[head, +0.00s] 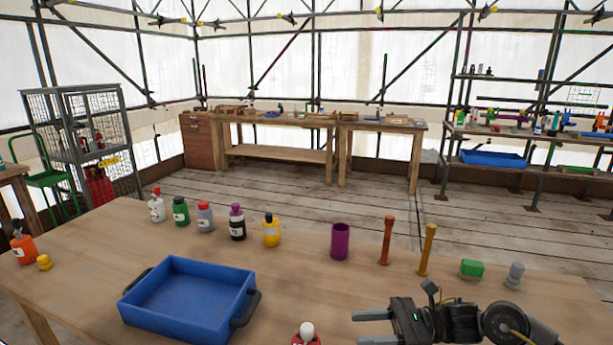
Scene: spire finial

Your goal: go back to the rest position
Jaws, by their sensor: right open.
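My right gripper (372,326) comes in from the lower right, over the front right part of the wooden table (310,260). Its two fingers point left and stand apart, with nothing between them. My left gripper is not in the head view. A blue tray (188,300) with dark handles stands on the table to the left of my right gripper. It looks empty. A small red bottle with a white top (307,334) is cut off by the bottom edge, just left of the gripper's fingers.
Several bottles stand in a row behind the tray, ending at a yellow one (271,232). A purple cup (340,241), a red-brown post (386,241), an ochre post (426,250), a green block (473,268) and a grey piece (514,275) stand behind my right arm. Table between tray and cup is clear.

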